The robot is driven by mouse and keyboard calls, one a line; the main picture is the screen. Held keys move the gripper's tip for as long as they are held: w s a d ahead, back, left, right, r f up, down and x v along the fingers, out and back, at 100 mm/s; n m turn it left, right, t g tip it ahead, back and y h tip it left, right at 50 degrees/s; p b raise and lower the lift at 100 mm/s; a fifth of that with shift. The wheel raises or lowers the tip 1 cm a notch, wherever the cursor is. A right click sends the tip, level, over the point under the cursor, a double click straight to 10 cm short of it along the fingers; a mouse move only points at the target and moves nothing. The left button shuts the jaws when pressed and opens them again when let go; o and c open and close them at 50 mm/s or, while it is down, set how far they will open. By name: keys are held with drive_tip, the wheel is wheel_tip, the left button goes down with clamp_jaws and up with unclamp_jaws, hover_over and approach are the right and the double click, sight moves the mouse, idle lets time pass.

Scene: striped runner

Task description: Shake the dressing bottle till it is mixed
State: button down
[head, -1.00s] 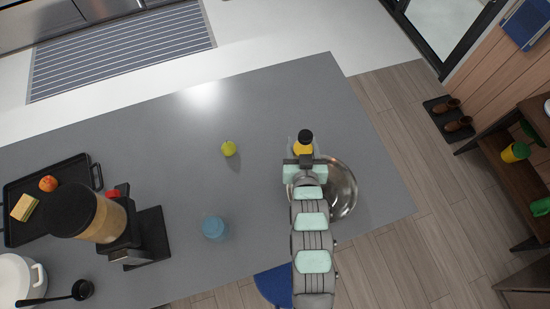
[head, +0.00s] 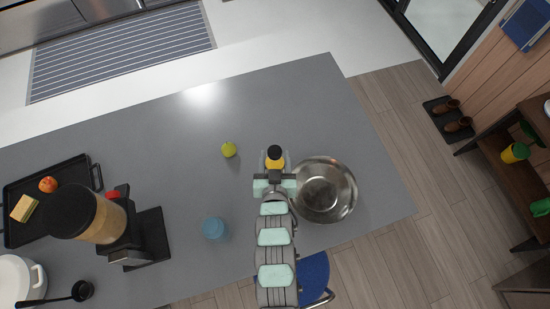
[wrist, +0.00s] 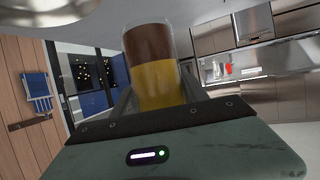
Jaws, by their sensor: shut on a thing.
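The dressing bottle (head: 275,163) shows a dark cap and a yellow body in the head view. My gripper (head: 274,170) is shut on it, and the bottle is above the grey counter, left of the metal bowl. In the wrist view the clear bottle (wrist: 155,82) stands between my fingers. Its contents show as two separate layers with a sharp line between them, brown in the upper part of the picture and yellow in the lower. The fingers hide part of its sides.
The metal bowl (head: 325,190) is close on the right. A green fruit (head: 229,149) and a blue container (head: 213,228) are to the left. The counter's back middle is clear.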

sight(275, 154)
wheel_tip(275, 154, down, 9)
wheel_tip(275, 154, up, 12)
drive_tip(key=shift+r, duration=0.1)
idle(5.1)
